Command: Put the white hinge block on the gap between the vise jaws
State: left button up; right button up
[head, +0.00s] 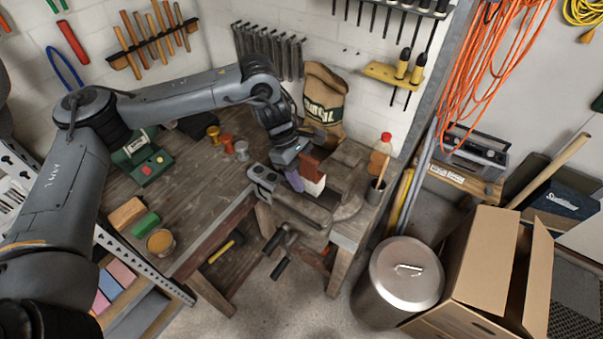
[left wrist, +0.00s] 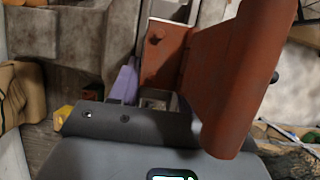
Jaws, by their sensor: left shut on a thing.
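A white hinge block (head: 313,185) with reddish-brown hinge leaves (head: 312,167) is held above the grey vise (head: 305,212) at the bench's front edge. My left gripper (head: 299,180) is shut on the block, with a purple finger against its left side. In the left wrist view the brown leaves (left wrist: 235,75) fill the right half, and one leaf hangs out toward the camera. A little of the white block (left wrist: 168,10) shows at the top, beside the purple finger (left wrist: 124,82). The gap between the vise jaws is mostly hidden; contact with the jaws cannot be told. My right gripper is not in view.
A paper bag (head: 325,97) stands behind on the workbench (head: 200,185). A red-capped bottle (head: 380,152) and a cup (head: 375,192) of tools stand right of the vise. Small coloured pieces and a green box (head: 143,160) lie left. A metal bin (head: 403,275) stands on the floor.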

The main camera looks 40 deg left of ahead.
pick_arm(q)
jog(key=o, duration=0.9)
jog(key=shift+a+f, duration=0.25)
jog(key=shift+f, duration=0.45)
jog(key=o, duration=0.3)
jog(key=shift+w, duration=0.1)
jog(key=shift+d+r, duration=0.15)
jog(key=shift+r, duration=0.4)
jog(key=shift+s+r, duration=0.2)
jog(key=shift+r, duration=0.1)
jog(key=p+v, duration=0.2)
jog(key=v, duration=1)
jog(key=shift+d, duration=0.2)
